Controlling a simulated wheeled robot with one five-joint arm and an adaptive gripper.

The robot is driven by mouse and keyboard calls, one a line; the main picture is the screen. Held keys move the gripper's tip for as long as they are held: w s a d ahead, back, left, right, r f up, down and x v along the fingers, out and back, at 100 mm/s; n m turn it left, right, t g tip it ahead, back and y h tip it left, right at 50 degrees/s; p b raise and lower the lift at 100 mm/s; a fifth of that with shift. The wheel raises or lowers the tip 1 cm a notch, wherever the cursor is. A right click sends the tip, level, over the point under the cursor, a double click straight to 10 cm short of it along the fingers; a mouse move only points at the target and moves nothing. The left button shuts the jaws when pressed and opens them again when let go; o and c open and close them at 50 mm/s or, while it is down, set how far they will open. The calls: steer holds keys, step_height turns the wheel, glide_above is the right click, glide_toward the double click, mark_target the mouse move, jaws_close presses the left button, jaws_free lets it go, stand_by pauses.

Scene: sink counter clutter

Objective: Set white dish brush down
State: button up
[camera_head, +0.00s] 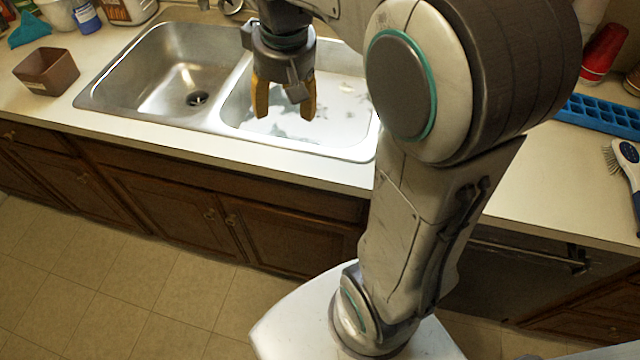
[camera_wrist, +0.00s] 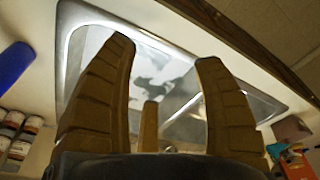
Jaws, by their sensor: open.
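A brush (camera_head: 628,165) with pale bristles and a dark blue and white handle lies on the counter at the right edge of the head view, partly cut off. It is the only brush I can make out, and I cannot tell whether it is the white dish brush. My gripper (camera_head: 284,108) is open, pointing down above the right sink basin, far from this brush. In the wrist view, my gripper (camera_wrist: 165,55) has its fingers spread with nothing seen between them. The double sink's rim (camera_head: 140,113) is set into the counter.
A brown square container (camera_head: 47,72) stands left of the sink. A blue tray (camera_head: 600,117) and a red cup (camera_head: 603,52) are at the right. Bottles, including a blue one (camera_head: 86,18), crowd the back left. The right basin has a patchy white and grey surface.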

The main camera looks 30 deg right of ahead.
steer(key=s+a+f, duration=0.1)
steer(key=s+f, duration=0.1)
steer(key=s, duration=0.5)
steer(key=s+a+f+t, duration=0.1)
steer(key=s+f, duration=0.2)
steer(key=s, duration=0.5)
steer(key=shift+s+a+t, duration=0.2)
steer(key=shift+s+t, duration=0.1)
stand_by(0.4)
